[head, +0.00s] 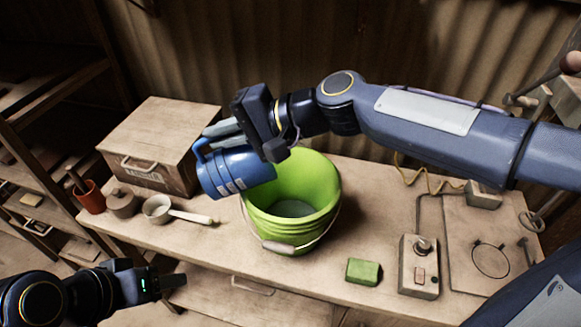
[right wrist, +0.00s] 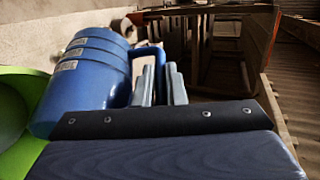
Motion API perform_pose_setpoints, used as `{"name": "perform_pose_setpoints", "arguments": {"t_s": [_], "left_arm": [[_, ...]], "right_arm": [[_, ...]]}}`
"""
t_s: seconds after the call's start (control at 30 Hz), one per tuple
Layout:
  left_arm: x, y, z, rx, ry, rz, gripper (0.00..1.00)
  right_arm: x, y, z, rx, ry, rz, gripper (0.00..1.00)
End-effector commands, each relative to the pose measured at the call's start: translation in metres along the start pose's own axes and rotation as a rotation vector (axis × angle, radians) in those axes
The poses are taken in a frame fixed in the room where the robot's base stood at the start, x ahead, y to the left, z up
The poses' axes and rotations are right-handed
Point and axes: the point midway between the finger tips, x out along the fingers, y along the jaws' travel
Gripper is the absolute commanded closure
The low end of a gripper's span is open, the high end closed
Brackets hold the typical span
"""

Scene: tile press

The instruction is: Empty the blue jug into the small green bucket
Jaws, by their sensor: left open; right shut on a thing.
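The blue jug (head: 232,172) is tipped over on its side at the left rim of the small green bucket (head: 318,185), one end over the bucket. My right gripper (head: 222,129) is shut on the jug's handle, above the jug. The jug (right wrist: 95,75) fills the left of the right wrist view, with the green bucket (right wrist: 20,95) at that view's left edge. The bucket stands upright on the bench; a pale grey patch shows at its bottom. I cannot tell whether liquid is flowing. My left gripper (head: 172,281) is open and empty, low in front of the bench.
On the bench (head: 375,220), a wooden box (head: 150,150), a lidded pot (head: 123,203), a ladle (head: 165,211) and a terracotta pot (head: 90,197) stand left. A green block (head: 363,271) and a switch box (head: 419,267) lie right of the bucket.

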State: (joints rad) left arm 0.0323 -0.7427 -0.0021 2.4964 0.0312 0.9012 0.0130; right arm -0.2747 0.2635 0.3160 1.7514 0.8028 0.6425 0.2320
Motion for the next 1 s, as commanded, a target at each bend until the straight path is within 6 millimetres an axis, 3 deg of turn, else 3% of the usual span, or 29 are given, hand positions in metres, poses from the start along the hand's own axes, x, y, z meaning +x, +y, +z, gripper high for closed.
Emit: {"name": "perform_pose_setpoints", "arguments": {"t_s": [0.03,0.8,1.0], "left_arm": [[-0.013,0.006,-0.007,0.000,0.000,0.000,0.51],[-0.102,0.047,-0.051,0.000,0.000,0.000,0.51],[-0.103,0.047,-0.052,0.000,0.000,0.000,0.51]], "right_arm": [[-0.002,-0.009,0.001,-0.007,0.003,0.017,1.00],[0.022,-0.017,0.013,-0.110,0.054,0.258,1.00],[0.035,-0.012,0.017,-0.156,0.073,0.350,1.00]]}}
